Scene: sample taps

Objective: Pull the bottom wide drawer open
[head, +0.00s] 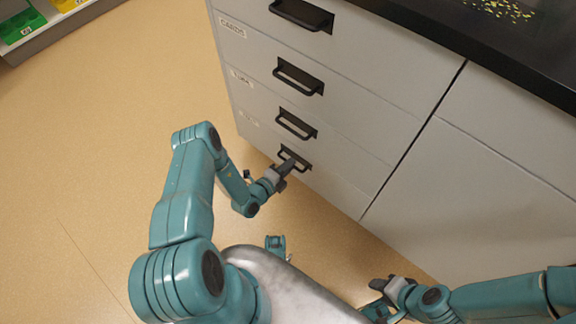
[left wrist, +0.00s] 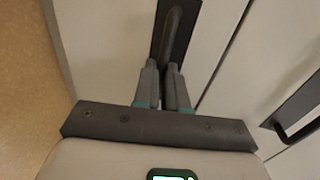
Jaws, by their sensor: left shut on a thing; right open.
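The bottom wide drawer (head: 327,184) is the lowest of several stacked grey drawer fronts in the cabinet. It looks flush with the fronts above it. Its black bar handle (head: 295,157) shows in the head view, partly covered by my left gripper (head: 287,166). In the left wrist view, my left gripper (left wrist: 162,70) has its two fingers shut on the handle (left wrist: 172,30), one on each side of the bar. My right gripper (head: 380,284) is open and empty, low over the floor near the cabinet front at the lower right.
Several drawers with black handles (head: 297,124) sit above, some with labels. A plain grey panel (head: 490,190) is to the right. The dark countertop (head: 470,35) carries yellow-green bits. Bare tan floor (head: 80,140) lies to the left. A shelf with green and yellow bins (head: 22,25) stands at the far left.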

